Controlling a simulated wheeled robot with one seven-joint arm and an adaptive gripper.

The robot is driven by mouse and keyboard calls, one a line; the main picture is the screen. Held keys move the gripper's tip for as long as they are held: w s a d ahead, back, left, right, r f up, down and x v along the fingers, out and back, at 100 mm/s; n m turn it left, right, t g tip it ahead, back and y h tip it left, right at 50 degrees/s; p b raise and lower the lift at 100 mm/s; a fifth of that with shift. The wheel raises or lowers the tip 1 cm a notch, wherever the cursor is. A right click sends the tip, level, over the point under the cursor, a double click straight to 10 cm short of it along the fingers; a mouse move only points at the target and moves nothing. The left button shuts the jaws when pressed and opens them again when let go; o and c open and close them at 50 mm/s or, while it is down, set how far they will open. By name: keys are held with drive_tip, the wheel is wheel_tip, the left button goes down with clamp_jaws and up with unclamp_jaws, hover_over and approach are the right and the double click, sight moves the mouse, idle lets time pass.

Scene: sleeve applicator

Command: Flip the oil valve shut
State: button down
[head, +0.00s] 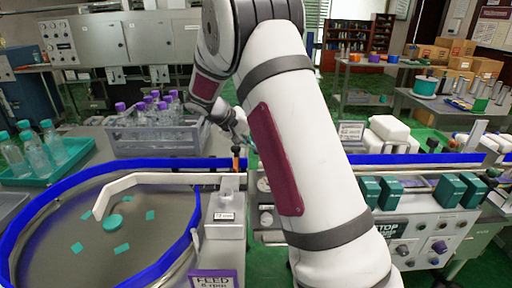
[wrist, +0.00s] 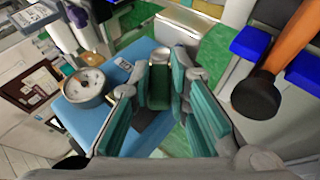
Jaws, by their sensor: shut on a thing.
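My gripper (wrist: 160,78) shows in the wrist view with teal pads on its fingers. The fingers are shut on a small dark green part (wrist: 158,90) between the tips. The fingers hide much of it, and I cannot tell for sure that it is the oil valve's handle or how it is turned. A round white dial gauge (wrist: 85,86) sits on a blue block (wrist: 95,120) left of the fingers. In the head view my gripper (head: 240,128) is small, behind the conveyor's blue rail, and my arm hides part of that area.
An orange post with a black end (wrist: 258,96) stands close right of the fingers; it also shows in the head view (head: 236,158). A crate (head: 160,141) of purple-capped bottles stands left. A round feed table (head: 70,215) with blue rim lies front left.

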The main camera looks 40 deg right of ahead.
drive_tip(key=shift+w+a+f+n+g+h+b, duration=0.35)
drive_tip(key=shift+f+g+h+b, duration=0.15)
drive_tip(key=shift+h+b, duration=0.5)
drive_tip(key=shift+s, duration=0.1)
drive_tip(key=shift+r, duration=0.1)
drive_tip(key=c, duration=1.5)
unclamp_jaws()
